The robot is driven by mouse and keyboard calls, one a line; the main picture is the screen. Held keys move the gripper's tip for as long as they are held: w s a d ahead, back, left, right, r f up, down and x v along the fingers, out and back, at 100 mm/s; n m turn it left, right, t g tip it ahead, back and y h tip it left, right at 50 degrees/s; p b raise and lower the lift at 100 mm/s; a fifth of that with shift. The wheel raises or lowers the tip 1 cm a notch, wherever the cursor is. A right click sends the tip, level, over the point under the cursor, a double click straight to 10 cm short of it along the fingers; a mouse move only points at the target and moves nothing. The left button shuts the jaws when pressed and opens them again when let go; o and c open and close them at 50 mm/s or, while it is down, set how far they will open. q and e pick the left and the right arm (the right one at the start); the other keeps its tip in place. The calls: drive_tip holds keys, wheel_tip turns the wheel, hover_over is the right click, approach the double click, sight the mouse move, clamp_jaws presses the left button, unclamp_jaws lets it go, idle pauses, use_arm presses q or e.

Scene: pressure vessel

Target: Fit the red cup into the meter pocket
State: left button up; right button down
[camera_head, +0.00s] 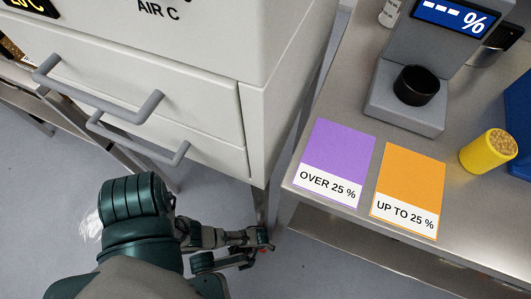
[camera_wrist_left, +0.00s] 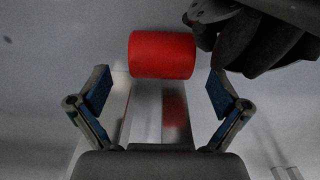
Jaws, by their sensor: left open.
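The red cup (camera_wrist_left: 162,54) shows in the left wrist view, lying across the picture just beyond and between my left fingertips, with gaps on both sides. My left gripper (camera_wrist_left: 160,88) is open and empty around a pale metal strip. In the head view my left gripper (camera_head: 262,246) is low, beside the cabinet's lower corner; small red spots show at its tips, and I cannot tell if they are the cup. The grey meter (camera_head: 405,112) stands on the steel table with a round black pocket (camera_head: 416,86) at its front. My right gripper is not in view.
A white cabinet (camera_head: 175,85) with two grey handles stands left of the steel table (camera_head: 462,195). A purple card (camera_head: 336,155), an orange card (camera_head: 412,180) and a yellow container (camera_head: 488,152) lie or stand on the table. A dark shape (camera_wrist_left: 262,35) fills the wrist view's top right.

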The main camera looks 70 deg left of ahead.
use_arm(q)
drive_tip(key=f+b, duration=0.1)
drive_tip(key=f, duration=0.1)
drive_tip(key=s+f+b, duration=0.1)
drive_tip(key=f+b, duration=0.1)
drive_tip(key=shift+d+f, duration=0.15)
drive_tip(key=shift+w+f, duration=0.15)
drive_tip(key=shift+w+a, duration=0.2)
drive_tip(key=shift+w, duration=0.05)
drive_tip(key=shift+d, duration=0.1)
drive_tip(key=c, duration=1.3)
